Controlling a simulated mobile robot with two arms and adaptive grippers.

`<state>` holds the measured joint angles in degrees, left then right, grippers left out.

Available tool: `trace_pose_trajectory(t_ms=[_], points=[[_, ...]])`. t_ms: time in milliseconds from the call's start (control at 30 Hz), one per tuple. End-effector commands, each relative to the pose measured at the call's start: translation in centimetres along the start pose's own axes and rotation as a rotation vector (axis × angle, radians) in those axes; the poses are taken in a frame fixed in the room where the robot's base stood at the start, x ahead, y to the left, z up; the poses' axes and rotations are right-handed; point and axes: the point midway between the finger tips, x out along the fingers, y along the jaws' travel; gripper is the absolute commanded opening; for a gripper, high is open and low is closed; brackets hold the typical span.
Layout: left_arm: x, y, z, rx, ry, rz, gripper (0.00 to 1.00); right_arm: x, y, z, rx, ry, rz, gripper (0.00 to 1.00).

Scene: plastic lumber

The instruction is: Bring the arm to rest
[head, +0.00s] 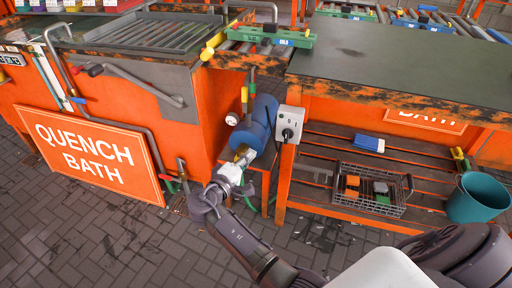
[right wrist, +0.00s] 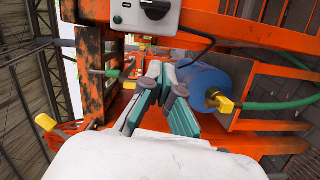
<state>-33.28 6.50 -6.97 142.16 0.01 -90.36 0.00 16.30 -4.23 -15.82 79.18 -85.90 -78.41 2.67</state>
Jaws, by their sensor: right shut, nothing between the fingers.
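My right arm (head: 250,250) reaches up from the lower right of the head view. Its gripper (head: 243,158) is in front of the blue cylindrical pump or motor (head: 265,122), between the quench bath and the workbench. In the right wrist view the gripper (right wrist: 160,72) is shut, its fingers meeting with nothing between them. The blue cylinder (right wrist: 205,85) with a yellow fitting is just to the right of the fingers there; I cannot tell if they touch. My left gripper is not in view.
The orange quench bath (head: 215,110) with its sign (head: 90,152) stands left. The orange workbench (head: 390,70) stands right, with a grey switch box (head: 288,124) at its corner. A wire basket (head: 368,207) and a teal bucket (head: 478,198) sit below. Paved floor in front is clear.

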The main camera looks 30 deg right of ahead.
Motion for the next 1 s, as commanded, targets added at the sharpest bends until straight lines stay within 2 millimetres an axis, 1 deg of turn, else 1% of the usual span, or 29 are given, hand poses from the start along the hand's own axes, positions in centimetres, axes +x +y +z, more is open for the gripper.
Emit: trace_pose_trajectory(t_ms=[33, 100, 200, 733, 767, 867, 967, 1000], points=[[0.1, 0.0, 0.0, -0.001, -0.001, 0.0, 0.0, -0.6, 0.0, 0.0, 0.0, 0.0, -0.001, 0.0], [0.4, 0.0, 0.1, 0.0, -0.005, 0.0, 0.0, -1.0, -0.1, 0.1, -0.001, -0.001, 0.0, 0.0], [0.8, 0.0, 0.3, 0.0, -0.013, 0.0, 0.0, -1.3, -0.1, 0.1, 0.0, -0.002, 0.0, 0.0], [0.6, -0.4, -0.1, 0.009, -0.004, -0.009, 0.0, -1.3, -0.2, 0.3, 0.002, -0.004, -0.007, 0.0], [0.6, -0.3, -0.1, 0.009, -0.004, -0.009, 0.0, -1.3, -0.4, 0.6, 0.005, -0.007, -0.017, 0.0], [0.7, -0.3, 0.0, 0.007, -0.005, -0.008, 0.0, -1.4, -2.3, 3.0, 0.03, -0.035, -0.108, 0.0], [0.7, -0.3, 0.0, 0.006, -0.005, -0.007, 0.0, -2.1, -5.4, 7.4, 0.082, -0.085, -0.282, 0.0], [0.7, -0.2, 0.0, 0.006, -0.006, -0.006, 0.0, -2.8, -6.7, 9.5, 0.108, -0.106, -0.368, 0.0]])
